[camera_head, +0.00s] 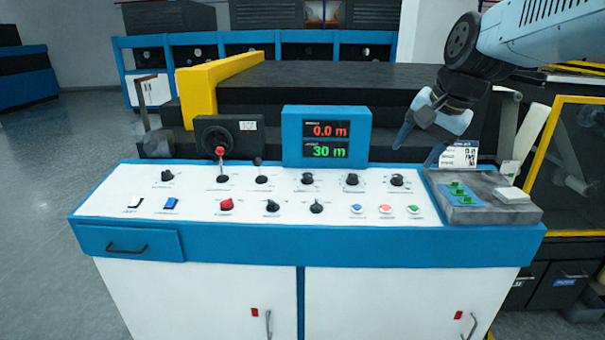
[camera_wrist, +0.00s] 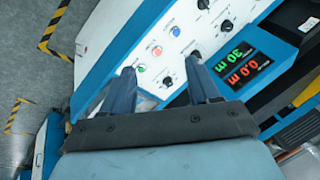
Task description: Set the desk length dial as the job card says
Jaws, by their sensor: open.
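The desk (camera_head: 320,235) is a blue and white console with several black dials, including ones at upper middle (camera_head: 308,179), upper right (camera_head: 397,180) and lower middle (camera_head: 317,207). Their labels are too small to read, so I cannot tell which is the length dial. A display (camera_head: 327,136) reads 0.0 m in red and 30 m in green; it also shows in the wrist view (camera_wrist: 242,62). A white card (camera_head: 459,154) with a dark header stands at the right; its text is unreadable. My gripper (camera_head: 419,146) is open and empty above the desk's right part; its fingers show in the wrist view (camera_wrist: 164,88).
A red-knobbed lever (camera_head: 221,160) rises at left. A grey block with green pieces (camera_head: 458,190) stands at the right end. A yellow-framed machine (camera_head: 565,160) is beyond it.

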